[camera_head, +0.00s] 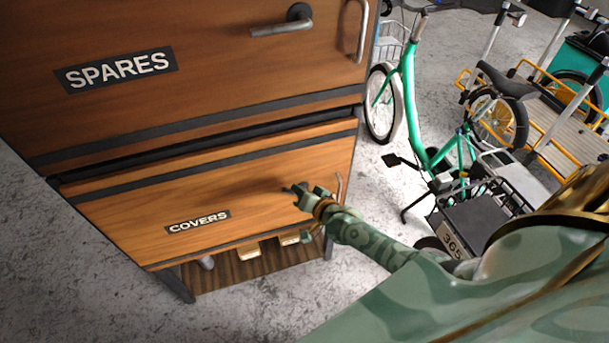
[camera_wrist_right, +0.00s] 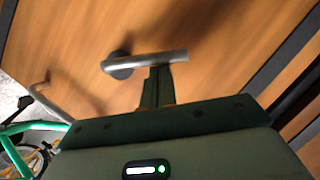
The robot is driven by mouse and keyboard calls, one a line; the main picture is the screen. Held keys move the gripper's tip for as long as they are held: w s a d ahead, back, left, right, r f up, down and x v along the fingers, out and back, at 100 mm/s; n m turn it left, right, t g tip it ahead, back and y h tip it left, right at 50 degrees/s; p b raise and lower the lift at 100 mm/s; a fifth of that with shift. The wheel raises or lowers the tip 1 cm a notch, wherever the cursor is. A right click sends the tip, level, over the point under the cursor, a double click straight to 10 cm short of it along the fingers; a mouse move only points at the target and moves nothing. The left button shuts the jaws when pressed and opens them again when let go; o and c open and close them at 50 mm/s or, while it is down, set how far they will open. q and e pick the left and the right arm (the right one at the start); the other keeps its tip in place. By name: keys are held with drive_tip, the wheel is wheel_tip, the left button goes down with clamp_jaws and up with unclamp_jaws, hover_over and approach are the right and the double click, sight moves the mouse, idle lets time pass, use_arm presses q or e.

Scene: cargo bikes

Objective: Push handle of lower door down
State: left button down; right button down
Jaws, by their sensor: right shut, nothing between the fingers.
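The lower door (camera_head: 150,203), a wooden panel labelled COVERS, is closed. Its grey lever handle (camera_wrist_right: 150,62) shows in the right wrist view, lying roughly level in the picture with its round mount at the left end. In the head view the handle is hard to tell from my gripper, which covers that spot. My right gripper (camera_head: 303,192) is shut and empty at the upper right part of the lower door. In the wrist view its fingers (camera_wrist_right: 158,84) reach up to the lever; they overlap it, but contact is unclear. My left gripper is not in view.
The upper door (camera_head: 210,90), labelled SPARES, has its own lever (camera_head: 280,28) and a vertical bar (camera_head: 357,32). Another bar (camera_head: 339,188) is at the lower door's right edge. A green bicycle (camera_head: 412,100) and cargo bikes stand right. Below the door is an open shelf (camera_head: 225,273).

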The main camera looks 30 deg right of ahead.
drive_tip(key=shift+w+a+f+n+g+h+p, duration=0.1)
drive_tip(key=shift+a+f+n+g+h+p, duration=0.15)
drive_tip(key=shift+a+n+h+p, duration=0.3)
drive_tip(key=shift+w+a+f+n+g+h+p, duration=0.15)
drive_tip(key=shift+a+f+n+h+p, duration=0.15)
drive_tip(key=shift+a+n, duration=0.3)
drive_tip(key=shift+w+a+f+n+g+h+b, duration=0.15)
drive_tip(key=shift+a+f+n+h+b, duration=0.15)
drive_tip(key=shift+a+f+n, duration=0.25)
drive_tip(key=shift+a+f+n+g+h+b, duration=0.2)
drive_tip(key=shift+f+n+h, duration=0.1)
drive_tip(key=shift+f, duration=0.4)
drive_tip(key=shift+f, duration=0.1)
